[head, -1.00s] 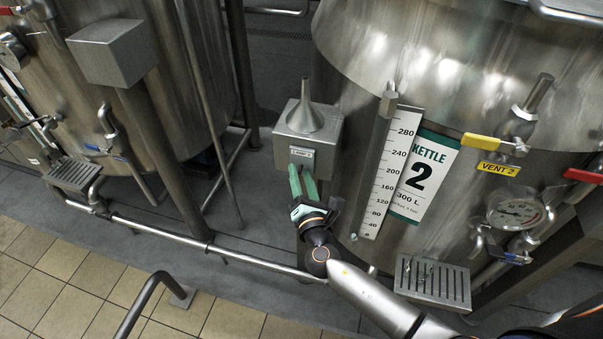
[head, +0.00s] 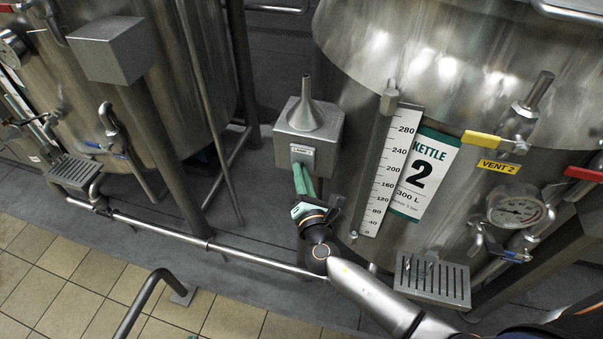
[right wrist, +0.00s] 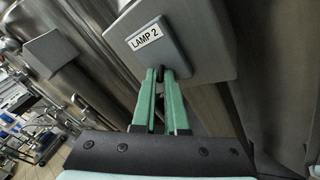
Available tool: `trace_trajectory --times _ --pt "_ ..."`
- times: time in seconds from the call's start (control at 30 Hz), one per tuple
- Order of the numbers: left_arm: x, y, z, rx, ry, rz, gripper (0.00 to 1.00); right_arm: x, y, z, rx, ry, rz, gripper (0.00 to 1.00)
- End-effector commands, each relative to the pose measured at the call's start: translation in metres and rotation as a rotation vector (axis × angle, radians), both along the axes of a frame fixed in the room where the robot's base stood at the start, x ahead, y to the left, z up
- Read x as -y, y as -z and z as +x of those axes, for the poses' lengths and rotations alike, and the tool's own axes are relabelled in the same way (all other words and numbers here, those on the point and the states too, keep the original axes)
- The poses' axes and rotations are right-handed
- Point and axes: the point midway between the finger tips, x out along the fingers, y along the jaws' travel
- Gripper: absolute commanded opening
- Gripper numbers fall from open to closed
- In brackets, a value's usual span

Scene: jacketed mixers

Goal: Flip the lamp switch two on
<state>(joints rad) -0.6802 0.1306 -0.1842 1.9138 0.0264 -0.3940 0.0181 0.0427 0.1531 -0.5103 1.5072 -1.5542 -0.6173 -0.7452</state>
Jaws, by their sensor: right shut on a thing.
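The lamp switch two is a small dark lever (right wrist: 160,72) on a grey metal box (head: 281,140), just below a white label reading LAMP 2 (right wrist: 144,37). The box stands at the left side of kettle 2 in the head view. My right gripper (head: 304,168) has green fingers that reach up to the box face under the label. In the right wrist view, its fingertips (right wrist: 161,76) are shut around the lever. The fingers hide most of the lever, so I cannot tell its position.
A steel funnel shape (head: 305,117) rises from the box top. Kettle 2 (head: 440,70) stands close on the right, with a level scale (head: 392,170), a yellow-handled vent valve (head: 482,141) and a gauge (head: 514,211). A pipe (head: 255,260) runs low on the left.

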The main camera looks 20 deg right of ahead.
Motion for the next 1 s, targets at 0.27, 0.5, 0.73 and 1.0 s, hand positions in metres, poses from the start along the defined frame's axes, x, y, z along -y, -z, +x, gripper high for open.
trace_trajectory --times 0.27,0.5,0.73,1.0 --pt "0.0 -0.026 0.0 0.0 0.0 0.0 0.0 0.0 -0.009 0.0 -0.052 0.003 0.033 0.0" --pt "0.0 -0.065 0.0 0.001 0.0 0.0 0.0 0.001 -0.015 0.0 -0.163 0.002 0.109 0.0" --pt "0.0 -0.085 0.001 0.002 0.001 0.0 0.0 0.001 -0.016 0.0 -0.288 0.0 0.196 0.0" --pt "0.0 -0.087 0.001 0.002 0.001 0.0 0.0 0.002 -0.02 0.002 -0.436 -0.001 0.292 0.0"
